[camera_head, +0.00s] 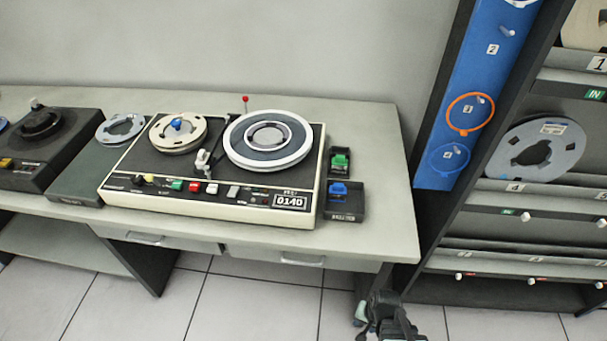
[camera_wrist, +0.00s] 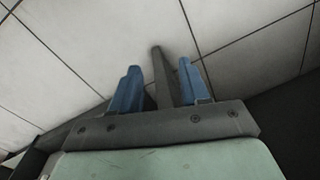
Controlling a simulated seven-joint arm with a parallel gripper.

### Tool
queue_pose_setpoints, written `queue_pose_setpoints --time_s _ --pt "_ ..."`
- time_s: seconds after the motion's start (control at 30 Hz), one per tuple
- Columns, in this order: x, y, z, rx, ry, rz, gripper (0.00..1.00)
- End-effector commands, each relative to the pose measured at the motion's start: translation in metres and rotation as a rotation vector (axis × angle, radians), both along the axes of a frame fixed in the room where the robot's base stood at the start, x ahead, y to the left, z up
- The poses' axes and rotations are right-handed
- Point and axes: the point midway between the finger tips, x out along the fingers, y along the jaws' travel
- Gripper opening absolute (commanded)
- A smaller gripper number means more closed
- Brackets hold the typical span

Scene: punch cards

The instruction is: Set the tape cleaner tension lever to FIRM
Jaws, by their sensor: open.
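A dark machine (camera_head: 45,150) with a round black hub and a yellow button stands at the left of the bench, partly out of frame. A small pale knob (camera_head: 35,103) shows at its back; I cannot tell whether this is the tension lever. No FIRM marking is legible. A cream tape deck (camera_head: 150,210) with two reels stands right of it, with a white arm (camera_head: 203,160) between the reels and a red-tipped stick (camera_head: 245,101) behind. In the wrist view my gripper (camera_wrist: 159,66) has its blue fingers apart and points at the floor, away from the machines.
The bench (camera_head: 375,225) has bare room at its right end. A flat grey-green box (camera_head: 85,175) carries a small reel. Two dark trays (camera_head: 350,205) hold a green and a blue item. A blue pegboard (camera_head: 470,75) and a reel rack (camera_head: 500,183) stand at right.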

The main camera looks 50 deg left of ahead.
Motion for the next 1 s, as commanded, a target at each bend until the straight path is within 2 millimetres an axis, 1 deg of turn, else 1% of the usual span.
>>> queue_pose_setpoints --time_s 0.03,0.1,0.27,0.4,0.47,0.6,0.77,0.97,1.0 --pt "-0.006 0.017 0.005 0.017 -0.011 0.021 0.45" --pt "-0.015 0.038 0.012 0.045 -0.027 0.045 0.45" --pt "-0.040 0.086 0.029 0.107 -0.054 0.097 0.45" --pt "-0.068 0.125 0.046 0.163 -0.071 0.142 0.45" --pt "-0.082 0.141 0.053 0.186 -0.074 0.159 0.45" --pt "-0.117 0.176 0.073 0.242 -0.079 0.199 0.45" --pt "-0.162 0.212 0.097 0.299 -0.075 0.243 0.45" --pt "-0.226 0.250 0.134 0.356 -0.058 0.301 0.45" --pt "-0.240 0.257 0.141 0.365 -0.054 0.315 0.45"
